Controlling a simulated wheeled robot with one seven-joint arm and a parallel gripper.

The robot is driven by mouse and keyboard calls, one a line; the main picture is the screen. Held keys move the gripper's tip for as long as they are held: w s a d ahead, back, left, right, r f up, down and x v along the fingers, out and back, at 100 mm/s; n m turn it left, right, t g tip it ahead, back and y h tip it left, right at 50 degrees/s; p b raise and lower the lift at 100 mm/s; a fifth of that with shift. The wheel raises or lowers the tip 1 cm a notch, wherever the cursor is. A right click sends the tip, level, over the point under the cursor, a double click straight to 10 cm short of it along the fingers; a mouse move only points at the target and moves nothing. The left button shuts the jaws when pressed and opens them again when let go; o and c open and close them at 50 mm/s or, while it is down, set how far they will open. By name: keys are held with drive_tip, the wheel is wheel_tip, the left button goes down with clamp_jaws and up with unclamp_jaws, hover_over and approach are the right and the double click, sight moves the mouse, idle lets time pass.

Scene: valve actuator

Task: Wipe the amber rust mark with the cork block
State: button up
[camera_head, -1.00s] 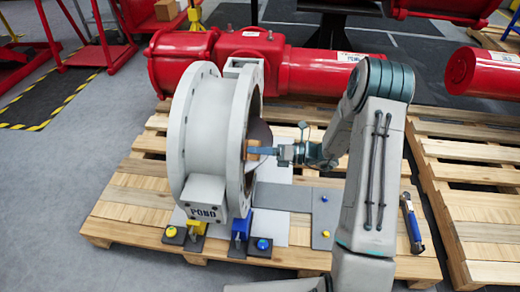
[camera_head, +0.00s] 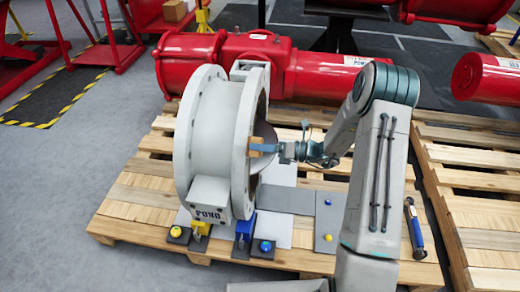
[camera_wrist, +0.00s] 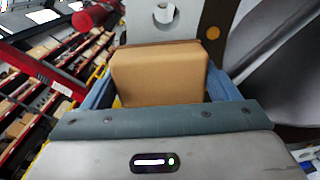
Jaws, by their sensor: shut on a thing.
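My gripper (camera_head: 266,148) is shut on the cork block (camera_head: 256,146), a tan block held at the right-hand opening of the big white ring-shaped valve body (camera_head: 208,130). In the wrist view the cork block (camera_wrist: 158,76) fills the space between the blue fingers of my gripper (camera_wrist: 160,88). A small round amber mark (camera_wrist: 213,32) shows just beyond the block's upper right corner, on a brownish surface beside the white flange. The block appears apart from the mark in that view. I cannot tell whether the block touches the valve. The mark is not clear in the head view.
The valve body stands on a wooden pallet (camera_head: 130,213) with yellow and blue clamps at its foot. A red cylinder (camera_head: 320,72) lies behind it. A blue-handled tool (camera_head: 414,228) lies at the pallet's right. Grey floor is free at the left.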

drive_tip(key=shift+w+d+r+p, duration=0.2)
drive_tip(key=shift+w+r+p, duration=0.35)
drive_tip(key=shift+w+r, duration=0.15)
drive_tip(key=shift+a+r, duration=0.1)
drive_tip(key=shift+a, duration=0.05)
drive_tip(key=shift+s+a+f, duration=0.25)
drive_tip(key=shift+s+f, duration=0.6)
drive_tip(key=shift+f, duration=0.15)
drive_tip(key=shift+s+a+f, duration=0.3)
drive_tip(key=shift+s+f, duration=0.2)
drive_tip(key=shift+s, duration=0.1)
drive_tip(key=s+d+p, duration=0.1)
drive_tip(key=d, duration=0.5)
drive_tip(key=shift+d, duration=0.2)
drive_tip(key=shift+s+d+p, duration=0.15)
drive_tip(key=shift+d+p, duration=0.05)
drive_tip(key=shift+d, duration=0.5)
drive_tip(key=shift+s+d+p, duration=0.1)
drive_tip(key=shift+d+p, duration=0.1)
drive_tip(key=shift+d, duration=0.45)
